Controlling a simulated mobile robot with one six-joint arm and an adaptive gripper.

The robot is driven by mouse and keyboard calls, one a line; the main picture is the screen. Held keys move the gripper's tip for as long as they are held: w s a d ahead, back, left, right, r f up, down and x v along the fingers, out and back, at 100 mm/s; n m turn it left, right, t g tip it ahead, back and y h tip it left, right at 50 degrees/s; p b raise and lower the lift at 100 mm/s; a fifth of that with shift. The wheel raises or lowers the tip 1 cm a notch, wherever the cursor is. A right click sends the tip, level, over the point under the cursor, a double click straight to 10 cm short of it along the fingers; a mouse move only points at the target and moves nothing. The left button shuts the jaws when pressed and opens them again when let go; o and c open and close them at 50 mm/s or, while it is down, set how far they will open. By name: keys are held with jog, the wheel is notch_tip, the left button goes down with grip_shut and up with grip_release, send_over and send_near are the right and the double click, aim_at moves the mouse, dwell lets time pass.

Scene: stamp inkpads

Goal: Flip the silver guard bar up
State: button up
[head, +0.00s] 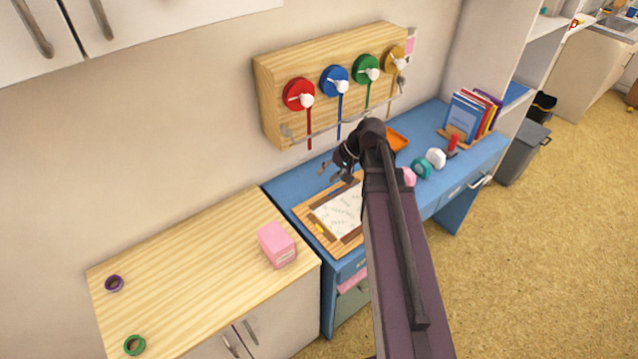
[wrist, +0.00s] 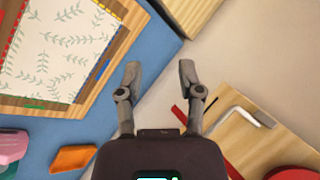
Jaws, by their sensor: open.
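The silver guard bar (wrist: 236,111) is a bent rod by the edge of the wooden wall panel (head: 268,105), right of my gripper in the wrist view. In the head view my gripper (head: 332,172) is below the panel and over the blue desk, apart from the bar.
The panel carries red (head: 298,94), blue (head: 334,79), green and yellow discs with hanging strips. Below are a blue desk (head: 283,186), a wooden tray (head: 306,211) with patterned paper, and an orange piece (wrist: 73,159). A pink box (head: 277,245) stands on the wooden counter (head: 190,265).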

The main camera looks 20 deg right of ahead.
jog(key=s+a+n+h+p, duration=0.1)
jog(key=s+a, duration=0.1)
jog(key=s+a+g+h+p, duration=0.1)
jog(key=s+a, duration=0.1)
jog(key=shift+s+n+h, duration=0.15)
jog(key=shift+n+h, duration=0.25)
dwell(0.4)
jog(key=s+a+h, duration=0.1)
jog(key=s+a+n+g+h, duration=0.1)
jog(key=s, duration=0.1)
jog(key=s+f+n+h, duration=0.1)
jog(key=s, duration=0.1)
jog(key=shift+a+h, duration=0.3)
jog(key=shift+a, duration=0.1)
jog(key=shift+s, duration=0.1)
